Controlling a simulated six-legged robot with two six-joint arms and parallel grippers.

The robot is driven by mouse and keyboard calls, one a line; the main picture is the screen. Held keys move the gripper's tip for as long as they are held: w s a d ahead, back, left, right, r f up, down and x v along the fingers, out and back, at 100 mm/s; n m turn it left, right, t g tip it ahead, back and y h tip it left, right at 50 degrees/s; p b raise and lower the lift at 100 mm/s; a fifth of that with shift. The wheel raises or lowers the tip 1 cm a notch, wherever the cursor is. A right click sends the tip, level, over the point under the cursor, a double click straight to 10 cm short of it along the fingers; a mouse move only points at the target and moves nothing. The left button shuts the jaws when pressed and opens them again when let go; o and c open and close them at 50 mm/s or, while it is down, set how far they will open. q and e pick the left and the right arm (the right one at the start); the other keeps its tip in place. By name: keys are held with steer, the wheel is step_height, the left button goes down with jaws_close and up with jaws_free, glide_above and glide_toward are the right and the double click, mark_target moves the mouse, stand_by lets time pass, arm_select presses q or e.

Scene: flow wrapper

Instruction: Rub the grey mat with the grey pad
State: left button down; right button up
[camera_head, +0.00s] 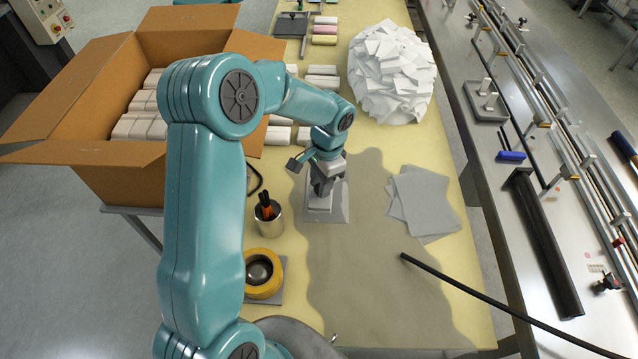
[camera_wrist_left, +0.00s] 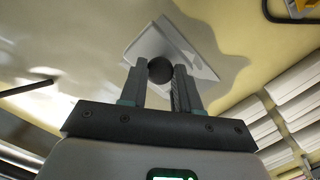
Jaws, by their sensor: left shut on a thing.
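My left gripper (camera_head: 322,187) reaches down to the table and is shut on the dark round knob (camera_wrist_left: 160,70) of the grey pad (camera_head: 319,203). The pad is a pale grey block, below the fingers. Under it shows a wider flat grey square plate (camera_head: 341,212); whether pad and plate touch, I cannot tell. In the left wrist view the gripper (camera_wrist_left: 161,82) has a finger on each side of the knob. The grey mat (camera_head: 400,300) appears to be the large dull grey-beige area on the yellow table, partly under shadow. My right gripper is not in view.
Grey sheets (camera_head: 425,200) lie to the right of the pad. A metal cup (camera_head: 269,222) with orange-handled tools and a yellow ring (camera_head: 263,284) stand left. An open carton (camera_head: 95,80) is further left. A white heap (camera_head: 390,75) is behind. A black rod (camera_head: 500,305) crosses the front right.

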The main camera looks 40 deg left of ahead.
arm_select(q)
step_height(320, 180, up, 2)
steer(key=shift+a+p, duration=0.1)
steer(key=shift+p, duration=0.4)
steer(key=shift+r+p, duration=0.35)
steer(key=shift+r, duration=0.2)
steer(key=shift+s, duration=0.1)
